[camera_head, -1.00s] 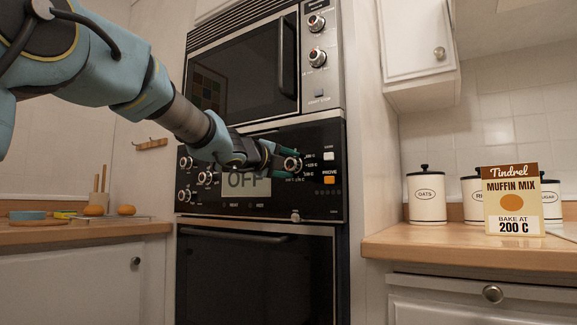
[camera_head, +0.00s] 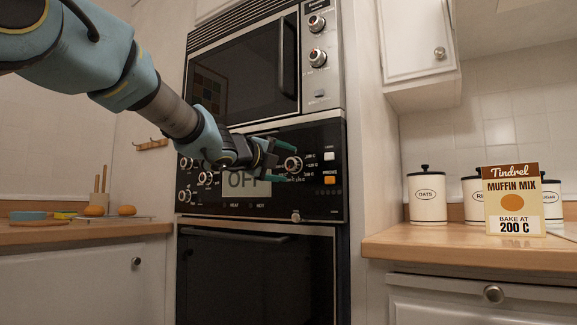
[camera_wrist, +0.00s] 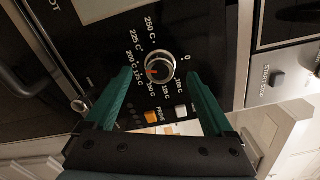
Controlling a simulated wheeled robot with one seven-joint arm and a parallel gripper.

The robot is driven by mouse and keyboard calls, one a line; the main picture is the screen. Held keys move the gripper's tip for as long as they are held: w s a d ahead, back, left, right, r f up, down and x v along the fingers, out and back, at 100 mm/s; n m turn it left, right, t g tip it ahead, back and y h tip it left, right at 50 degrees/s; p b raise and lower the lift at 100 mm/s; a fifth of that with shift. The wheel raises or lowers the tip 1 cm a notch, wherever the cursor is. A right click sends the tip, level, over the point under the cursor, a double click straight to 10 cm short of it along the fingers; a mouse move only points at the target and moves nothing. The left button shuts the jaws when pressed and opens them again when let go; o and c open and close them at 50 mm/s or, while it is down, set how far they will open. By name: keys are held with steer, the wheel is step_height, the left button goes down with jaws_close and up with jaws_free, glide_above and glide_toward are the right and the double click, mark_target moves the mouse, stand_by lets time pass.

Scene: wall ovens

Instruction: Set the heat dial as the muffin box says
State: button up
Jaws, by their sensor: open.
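The muffin mix box (camera_head: 514,203) stands on the right counter and reads "BAKE AT 200 C". The heat dial (camera_head: 293,164) is a round silver-rimmed knob on the black oven panel. In the wrist view the heat dial (camera_wrist: 162,66) has a ring of marks from 0 to 250 C. Its red mark sits on the left-lower side, toward the 150–175 labels; the exact value is hard to tell. My gripper (camera_head: 284,164) is open in front of the dial. In the wrist view its teal fingers lie on either side of the dial, apparently without gripping it.
The oven display (camera_head: 248,180) reads OFF. Other knobs (camera_head: 205,178) sit at the panel's left. White and orange buttons (camera_head: 329,180) lie right of the dial. An upper oven (camera_head: 245,75) is above. Canisters (camera_head: 427,195) stand on the right counter.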

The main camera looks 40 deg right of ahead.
steer(key=v, duration=0.8)
